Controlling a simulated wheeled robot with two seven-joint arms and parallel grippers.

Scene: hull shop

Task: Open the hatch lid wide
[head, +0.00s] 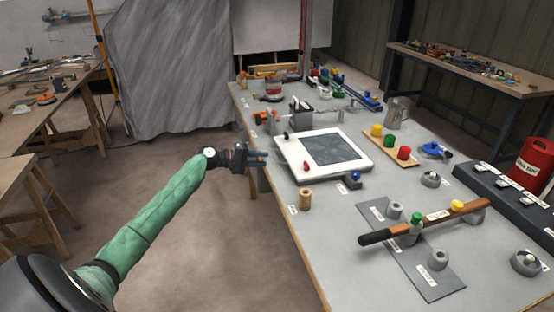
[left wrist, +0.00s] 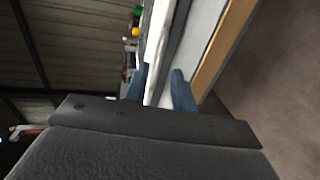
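The hatch (head: 333,149) is a white square panel with a dark grey middle, lying flat and apparently closed on the workbench. A small red piece (head: 306,166) sits on its near-left border and a dark knob (head: 286,135) stands at its far-left corner. Its white edge (left wrist: 158,40) seems to show in the left wrist view. My left gripper (head: 265,158) is just left of the hatch, beside the bench's left edge, fingers pointing toward it. Its blue fingers (left wrist: 159,90) are apart with nothing held between them. My right gripper is out of view.
The grey workbench (head: 330,235) also carries a wooden spool (head: 305,199), a blue-knobbed piece (head: 354,178), a board with coloured knobs (head: 390,147) and a long wooden-handled lever (head: 425,222). Open floor lies left of the bench.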

